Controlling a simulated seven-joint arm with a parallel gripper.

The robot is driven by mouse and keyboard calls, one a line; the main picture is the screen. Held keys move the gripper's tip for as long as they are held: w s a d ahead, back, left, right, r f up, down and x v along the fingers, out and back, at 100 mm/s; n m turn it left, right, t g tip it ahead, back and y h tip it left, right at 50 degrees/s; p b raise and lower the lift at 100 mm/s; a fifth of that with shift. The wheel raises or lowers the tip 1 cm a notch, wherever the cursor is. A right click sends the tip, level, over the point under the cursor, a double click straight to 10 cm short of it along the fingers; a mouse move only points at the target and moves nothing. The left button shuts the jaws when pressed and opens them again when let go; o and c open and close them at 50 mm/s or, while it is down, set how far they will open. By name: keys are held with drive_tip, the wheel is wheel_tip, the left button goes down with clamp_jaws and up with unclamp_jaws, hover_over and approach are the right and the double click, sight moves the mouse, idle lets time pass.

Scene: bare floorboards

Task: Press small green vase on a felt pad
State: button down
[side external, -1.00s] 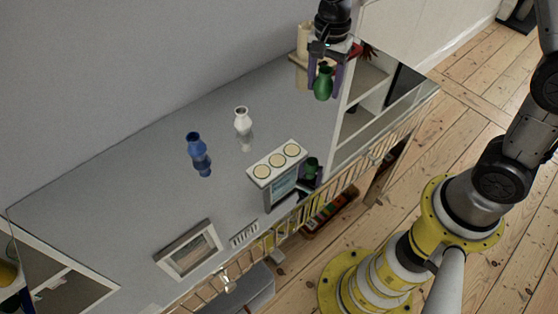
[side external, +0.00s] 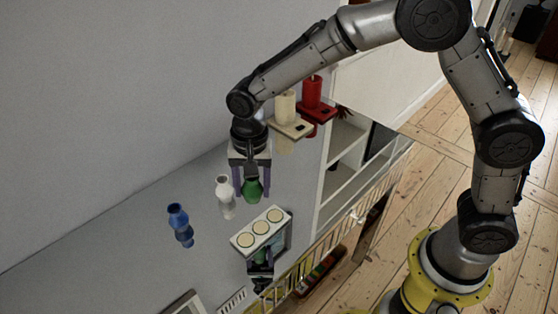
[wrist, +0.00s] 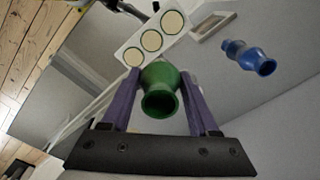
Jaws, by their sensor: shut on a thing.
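The small green vase (side external: 252,189) is held between the two purple fingers of my gripper (side external: 253,186). In the wrist view the green vase (wrist: 160,88) sits between the fingers of my gripper (wrist: 160,92), its mouth facing the camera. In the side view it hangs above and behind the white block (side external: 240,243) that bears three round cream felt pads (side external: 260,228). The pads also show in the wrist view (wrist: 151,40), beyond the vase. All three pads are bare.
A white vase (side external: 226,196) stands just left of my gripper. A blue vase (side external: 180,224) stands farther left and also shows in the wrist view (wrist: 250,57). A cream candle (side external: 285,107) and a red candle (side external: 311,92) stand on wall shelves behind. A picture frame (side external: 184,306) lies at the front.

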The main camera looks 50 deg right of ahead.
drive_tip(key=s+a+f+n, duration=0.1)
drive_tip(key=s+a, duration=0.1)
drive_tip(key=a, duration=0.3)
drive_tip(key=shift+s+a+f, duration=0.15)
drive_tip(key=shift+s+f, duration=0.05)
drive_tip(key=shift+f, duration=0.1)
drive_tip(key=shift+f, duration=2.9)
drive_tip(key=c, duration=0.8)
unclamp_jaws()
drive_tip(key=shift+c, duration=0.2)
clamp_jaws()
